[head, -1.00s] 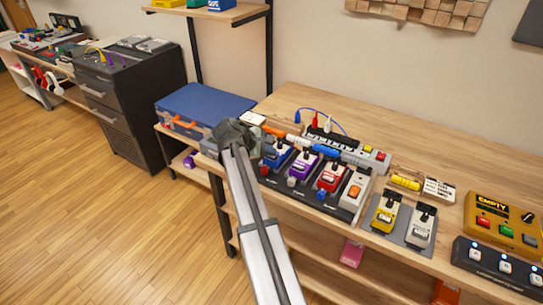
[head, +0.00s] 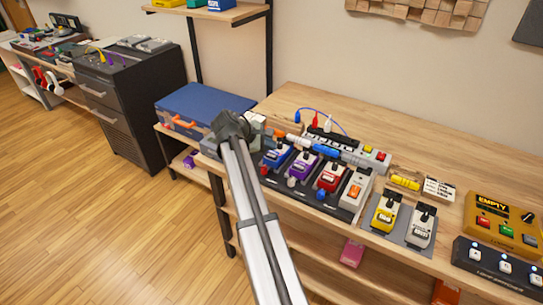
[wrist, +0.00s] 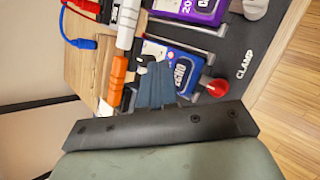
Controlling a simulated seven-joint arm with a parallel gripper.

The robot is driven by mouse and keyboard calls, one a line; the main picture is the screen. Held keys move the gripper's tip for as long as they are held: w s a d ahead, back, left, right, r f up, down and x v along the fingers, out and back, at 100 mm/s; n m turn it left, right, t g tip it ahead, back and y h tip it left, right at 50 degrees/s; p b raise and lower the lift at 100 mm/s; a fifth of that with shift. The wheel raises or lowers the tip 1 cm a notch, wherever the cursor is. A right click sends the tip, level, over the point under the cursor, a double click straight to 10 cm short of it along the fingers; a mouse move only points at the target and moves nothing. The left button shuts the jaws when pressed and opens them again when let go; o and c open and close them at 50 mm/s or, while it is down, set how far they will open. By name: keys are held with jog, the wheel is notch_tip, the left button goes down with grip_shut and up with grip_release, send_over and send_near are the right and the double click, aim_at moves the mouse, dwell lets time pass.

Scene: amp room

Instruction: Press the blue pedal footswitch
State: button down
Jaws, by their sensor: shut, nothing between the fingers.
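The blue pedal footswitch (head: 277,156) is the leftmost of a row of pedals on a dark board in the head view. In the wrist view the blue pedal (wrist: 183,70) shows white lettering that looks like "ECHO", with a red knob (wrist: 217,88) beside it. My gripper (head: 266,132) is just behind and left of the blue pedal in the head view. In the wrist view my gripper's blue-grey fingers (wrist: 156,84) are together and empty, covering part of the blue pedal. I cannot tell whether they touch it.
A purple pedal (head: 303,165), a red pedal (head: 331,176) and a white pedal (head: 354,189) stand close to the right. An orange cable plug (wrist: 117,80) and a blue cable (wrist: 82,43) lie near the fingers. A blue-lidded case (head: 205,103) sits at left.

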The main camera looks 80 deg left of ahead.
aim_at(270, 157)
jog(key=shift+r, duration=2)
jog(key=shift+w, duration=0.1)
